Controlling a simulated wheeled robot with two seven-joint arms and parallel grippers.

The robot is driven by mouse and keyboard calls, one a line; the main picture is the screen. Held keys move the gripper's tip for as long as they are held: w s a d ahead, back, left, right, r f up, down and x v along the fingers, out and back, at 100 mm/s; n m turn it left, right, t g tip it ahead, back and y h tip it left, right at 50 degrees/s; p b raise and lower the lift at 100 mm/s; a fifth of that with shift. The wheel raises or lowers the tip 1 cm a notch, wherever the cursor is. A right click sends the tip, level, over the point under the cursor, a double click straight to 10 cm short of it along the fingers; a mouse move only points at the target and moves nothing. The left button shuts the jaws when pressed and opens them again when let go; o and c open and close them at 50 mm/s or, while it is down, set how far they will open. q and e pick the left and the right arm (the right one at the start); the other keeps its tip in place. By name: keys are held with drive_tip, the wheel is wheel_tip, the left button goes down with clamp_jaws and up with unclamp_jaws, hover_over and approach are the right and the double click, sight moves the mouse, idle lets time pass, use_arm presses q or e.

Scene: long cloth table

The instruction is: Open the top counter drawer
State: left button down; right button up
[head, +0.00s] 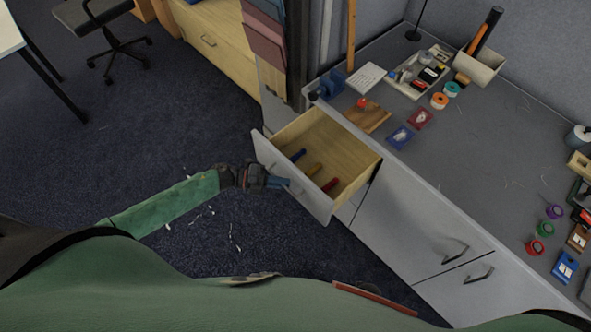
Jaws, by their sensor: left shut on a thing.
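The top counter drawer (270,153) is pulled out from the grey counter, left of the middle of the head view. My left gripper (284,184) is at the outer face of the drawer front, shut on the drawer's handle; the fingers hide most of the handle. My right gripper is not in view.
The grey counter top (470,140) carries a wooden board (367,117), tape rolls and a tray (418,84) of small items. Closed cabinet doors (405,225) lie to the right of the drawer. Dark carpet (150,130) on the left is mostly clear, with a chair behind.

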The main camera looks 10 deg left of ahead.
use_arm(q)
drive_tip(key=shift+s+a, duration=0.6)
drive_tip(key=shift+s, duration=0.25)
drive_tip(key=shift+s+a, duration=0.6)
drive_tip(key=shift+s, duration=0.25)
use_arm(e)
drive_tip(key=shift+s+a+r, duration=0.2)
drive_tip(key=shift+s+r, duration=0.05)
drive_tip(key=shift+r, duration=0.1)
use_arm(q)
drive_tip(key=c, duration=1.5)
unclamp_jaws()
drive_tip(key=shift+a, duration=0.1)
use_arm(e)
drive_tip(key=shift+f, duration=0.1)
